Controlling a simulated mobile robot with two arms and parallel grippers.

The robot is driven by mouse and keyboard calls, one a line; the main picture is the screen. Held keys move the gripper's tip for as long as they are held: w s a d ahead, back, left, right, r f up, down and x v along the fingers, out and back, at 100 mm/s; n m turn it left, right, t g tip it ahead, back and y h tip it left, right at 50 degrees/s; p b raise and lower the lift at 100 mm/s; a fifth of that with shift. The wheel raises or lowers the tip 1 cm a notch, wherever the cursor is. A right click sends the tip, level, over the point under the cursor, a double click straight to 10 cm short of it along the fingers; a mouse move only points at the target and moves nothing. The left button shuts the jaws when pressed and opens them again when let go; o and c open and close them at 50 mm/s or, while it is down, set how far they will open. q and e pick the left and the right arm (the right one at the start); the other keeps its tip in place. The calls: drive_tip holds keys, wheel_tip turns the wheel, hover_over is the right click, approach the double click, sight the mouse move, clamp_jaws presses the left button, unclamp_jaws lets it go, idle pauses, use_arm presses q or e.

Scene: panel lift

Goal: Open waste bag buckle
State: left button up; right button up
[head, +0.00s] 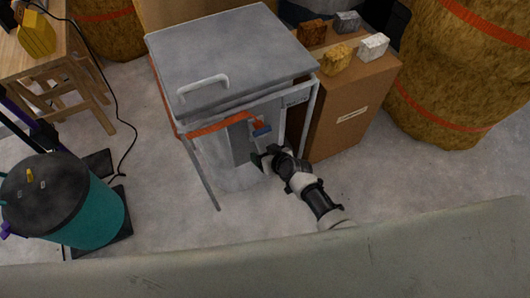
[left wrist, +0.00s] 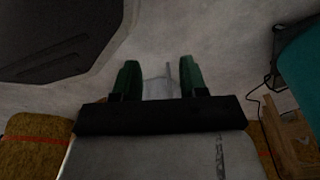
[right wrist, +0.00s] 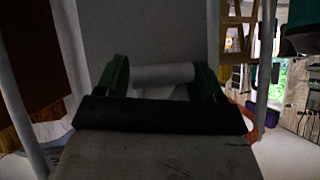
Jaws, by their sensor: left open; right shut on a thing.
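A bin (head: 235,55) with a grey lid and a white lid handle stands in a metal frame in the head view. An orange strap (head: 215,127) runs across its front to a small blue and red buckle (head: 262,130). My right gripper (head: 263,158) is at the bin's front, just below the buckle. In the right wrist view its fingers (right wrist: 163,78) are shut on a pale rounded bar (right wrist: 163,73); I cannot tell which part of the bin this is. My left gripper (left wrist: 158,78) is open above the floor and outside the head view.
A cardboard box (head: 350,105) with several small blocks on top stands right of the bin. A teal drum (head: 90,205) and a wooden stool (head: 60,70) are at the left. Bare floor (head: 170,215) lies in front.

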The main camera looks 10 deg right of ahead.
drive_tip(key=o, duration=1.3)
drive_tip(key=shift+c, duration=0.2)
drive_tip(key=shift+r, duration=0.1)
drive_tip(key=shift+s+d+r, duration=0.1)
drive_tip(key=shift+s+d, duration=0.05)
drive_tip(key=shift+s, duration=0.05)
use_arm(q)
drive_tip(key=s+a+f+p, duration=0.2)
drive_tip(key=s+f+p, duration=0.1)
drive_tip(key=s, duration=0.8)
drive_tip(key=shift+s+a+f+g+p, duration=0.15)
drive_tip(key=shift+s+f+g+p, duration=0.2)
drive_tip(key=shift+f, duration=0.5)
use_arm(e)
drive_tip(key=v, duration=1)
use_arm(q)
drive_tip(key=shift+w, duration=0.1)
use_arm(e)
drive_tip(key=shift+s, duration=0.1)
